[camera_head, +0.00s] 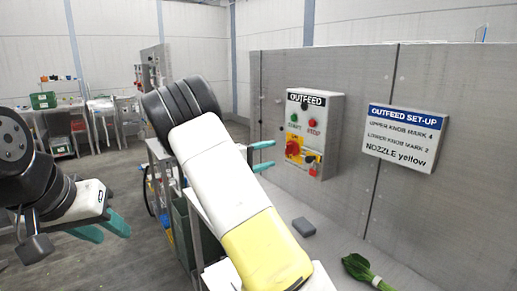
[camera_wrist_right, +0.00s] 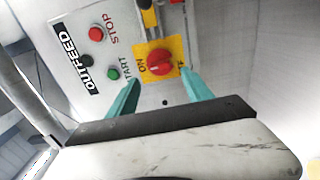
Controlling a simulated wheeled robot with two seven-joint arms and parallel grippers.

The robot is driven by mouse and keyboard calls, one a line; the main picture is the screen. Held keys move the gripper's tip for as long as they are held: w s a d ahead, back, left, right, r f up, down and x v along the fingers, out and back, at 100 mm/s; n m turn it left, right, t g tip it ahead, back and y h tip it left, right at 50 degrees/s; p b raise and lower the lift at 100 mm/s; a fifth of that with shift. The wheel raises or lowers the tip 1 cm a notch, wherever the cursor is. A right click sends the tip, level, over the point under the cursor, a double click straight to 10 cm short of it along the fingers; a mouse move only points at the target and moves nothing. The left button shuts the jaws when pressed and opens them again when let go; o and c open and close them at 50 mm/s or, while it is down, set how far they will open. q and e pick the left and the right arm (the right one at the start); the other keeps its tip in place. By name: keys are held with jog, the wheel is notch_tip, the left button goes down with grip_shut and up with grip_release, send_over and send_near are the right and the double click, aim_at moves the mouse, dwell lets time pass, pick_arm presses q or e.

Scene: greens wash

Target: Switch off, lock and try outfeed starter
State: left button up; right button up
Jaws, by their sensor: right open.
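The outfeed starter box (camera_head: 333,106) is on the grey panel, with green and red buttons and a red rotary switch (camera_head: 292,148) on a yellow plate. In the right wrist view the red switch (camera_wrist_right: 159,62) lies just beyond my open fingertips (camera_wrist_right: 160,92), with ON to its left; the other label is partly covered by a finger. Contact is not apparent. In the head view my right gripper (camera_head: 263,156) is left of the box. A small red item (camera_head: 313,172), perhaps a padlock, shows below the switch beside a yellow-and-black part. My left gripper (camera_head: 104,230) is open and empty, far left.
An OUTFEED SET-UP sign (camera_head: 403,135) hangs right of the box. A dark grey block (camera_head: 303,227) and leafy greens (camera_head: 358,267) lie on the ledge below. A green bin (camera_head: 205,235) stands under my right arm. Workbenches stand at the back left.

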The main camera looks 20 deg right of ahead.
aim_at(286, 150)
jog(key=x, duration=0.7)
jog(key=shift+w+d, duration=0.15)
jog(key=shift+d, duration=0.15)
grip_shut()
jog(key=shift+n, duration=0.4)
jog(key=n, duration=0.5)
jog(key=shift+n, duration=0.4)
jog(key=n, duration=1.1)
jog(key=shift+n, duration=0.3)
